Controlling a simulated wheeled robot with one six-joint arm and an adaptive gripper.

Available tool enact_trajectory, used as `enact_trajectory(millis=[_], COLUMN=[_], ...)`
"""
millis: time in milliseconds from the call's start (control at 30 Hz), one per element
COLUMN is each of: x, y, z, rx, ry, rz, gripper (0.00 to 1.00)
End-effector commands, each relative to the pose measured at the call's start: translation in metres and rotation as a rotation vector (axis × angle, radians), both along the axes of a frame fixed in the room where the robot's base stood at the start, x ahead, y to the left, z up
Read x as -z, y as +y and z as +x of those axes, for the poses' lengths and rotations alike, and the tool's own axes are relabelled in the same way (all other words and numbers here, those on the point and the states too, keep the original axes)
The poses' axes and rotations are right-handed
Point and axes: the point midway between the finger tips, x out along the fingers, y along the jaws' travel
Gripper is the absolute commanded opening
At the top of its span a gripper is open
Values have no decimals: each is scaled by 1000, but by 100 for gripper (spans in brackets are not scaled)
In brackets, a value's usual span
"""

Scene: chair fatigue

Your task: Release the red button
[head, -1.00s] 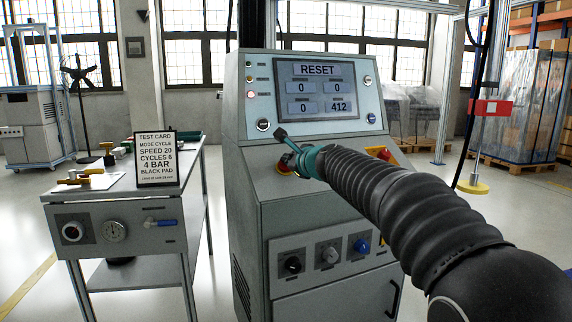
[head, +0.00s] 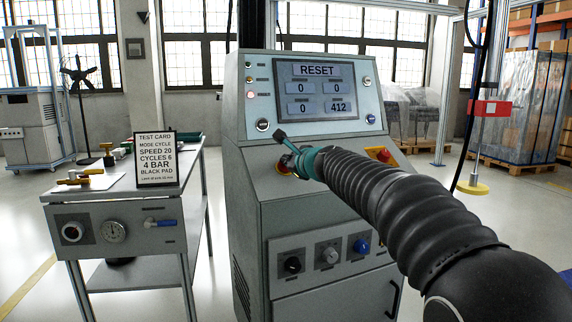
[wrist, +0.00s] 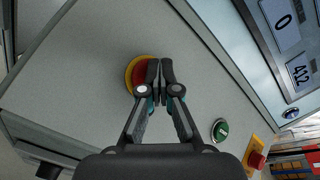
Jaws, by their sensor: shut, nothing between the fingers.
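A round red button on a yellow ring (wrist: 132,75) sits on the sloped grey console face in the wrist view. In the head view, it shows partly hidden behind my gripper (head: 282,140), with its yellow edge (head: 283,169) visible. My gripper's fingertips (wrist: 160,72) are shut with nothing between them. In the wrist view they overlap the button's right side; I cannot tell whether they touch it. A second red button (head: 384,154) on a yellow plate sits to the right on the console. It also shows at the wrist view's lower right (wrist: 257,160).
A green button (wrist: 220,130) lies between the two red ones. The console screen (head: 317,88) reads RESET, with 0, 0, 0 and 412. A cart (head: 110,238) with a test card (head: 156,158) stands left. A lower panel (head: 329,256) carries several knobs.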

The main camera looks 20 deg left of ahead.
Motion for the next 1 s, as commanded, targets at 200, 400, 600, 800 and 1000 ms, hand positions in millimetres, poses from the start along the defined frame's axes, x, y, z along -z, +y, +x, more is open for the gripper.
enact_trajectory(millis=[200, 400, 600, 800, 1000], x=[8, 8, 4, -10, -28], y=[0, 0, -1, -7, -14], z=[0, -1, -2, -8, -15], rx=[-1, -2, -2, -1, -1], ry=[11, 12, 12, 10, 6], rz=[-8, -8, -8, -6, -4], gripper=[0, 0, 0, 0, 0])
